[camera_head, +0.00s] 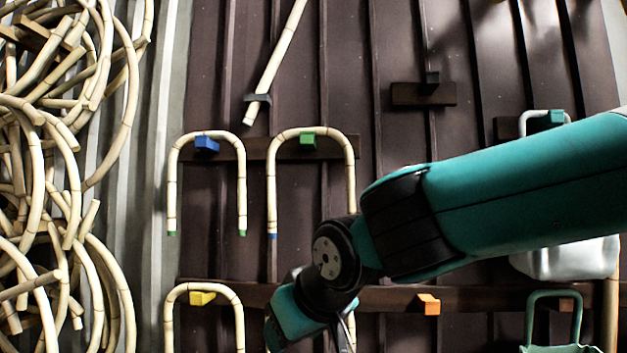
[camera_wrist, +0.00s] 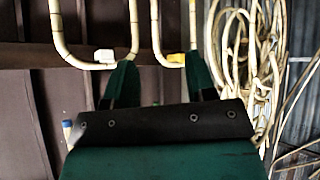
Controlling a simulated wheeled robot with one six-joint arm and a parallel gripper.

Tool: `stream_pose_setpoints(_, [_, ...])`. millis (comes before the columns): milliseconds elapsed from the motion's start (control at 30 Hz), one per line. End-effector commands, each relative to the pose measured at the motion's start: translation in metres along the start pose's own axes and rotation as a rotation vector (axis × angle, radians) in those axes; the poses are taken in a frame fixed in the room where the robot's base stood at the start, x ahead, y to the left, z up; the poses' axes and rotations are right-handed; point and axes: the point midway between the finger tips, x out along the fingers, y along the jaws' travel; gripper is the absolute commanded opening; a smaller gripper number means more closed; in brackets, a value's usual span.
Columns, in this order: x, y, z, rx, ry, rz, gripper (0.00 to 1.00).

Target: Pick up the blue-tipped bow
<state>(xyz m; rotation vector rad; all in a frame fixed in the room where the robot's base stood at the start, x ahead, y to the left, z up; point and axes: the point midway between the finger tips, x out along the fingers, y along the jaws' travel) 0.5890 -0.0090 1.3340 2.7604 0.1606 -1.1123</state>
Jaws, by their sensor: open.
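The blue-tipped bow (camera_head: 298,132) is a pale rattan arch hanging over a green peg (camera_head: 307,140) on the wall in the head view. Its left leg ends in a blue tip (camera_head: 272,237); its right leg runs down behind my arm. A blue tip (camera_wrist: 67,130) also shows at the lower left of the wrist view, whose picture is upside down. My gripper (camera_wrist: 165,75) is open, with no bow visibly held between its fingers.
A green-tipped bow (camera_head: 206,133) hangs on a blue peg (camera_head: 207,144) to the left. Another bow (camera_head: 203,288) hangs on a yellow peg (camera_head: 202,298) below. An orange peg (camera_head: 428,304) is bare. Tangled rattan (camera_head: 60,180) fills the left; a pale jug (camera_head: 565,258) hangs right.

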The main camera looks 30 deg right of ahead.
Motion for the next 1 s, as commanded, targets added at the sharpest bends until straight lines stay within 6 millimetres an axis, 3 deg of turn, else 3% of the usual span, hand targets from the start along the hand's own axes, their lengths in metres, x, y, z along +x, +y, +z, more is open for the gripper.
stream_pose_setpoints(33, [-0.01,0.018,-0.037,0.046,0.12,0.095,0.51])
stream_pose_setpoints(100, [-0.032,0.047,-0.08,0.118,0.274,0.235,0.51])
stream_pose_setpoints(200, [-0.072,0.082,-0.121,0.21,0.454,0.409,0.51])
stream_pose_setpoints(333, [-0.117,0.112,-0.145,0.298,0.602,0.574,0.51])
stream_pose_setpoints(467, [-0.143,0.127,-0.153,0.344,0.67,0.664,0.51])
stream_pose_setpoints(633, [-0.142,0.144,-0.163,0.356,0.683,0.696,0.51])
stream_pose_setpoints(1000, [-0.098,0.198,-0.2,0.356,0.679,0.692,0.51])
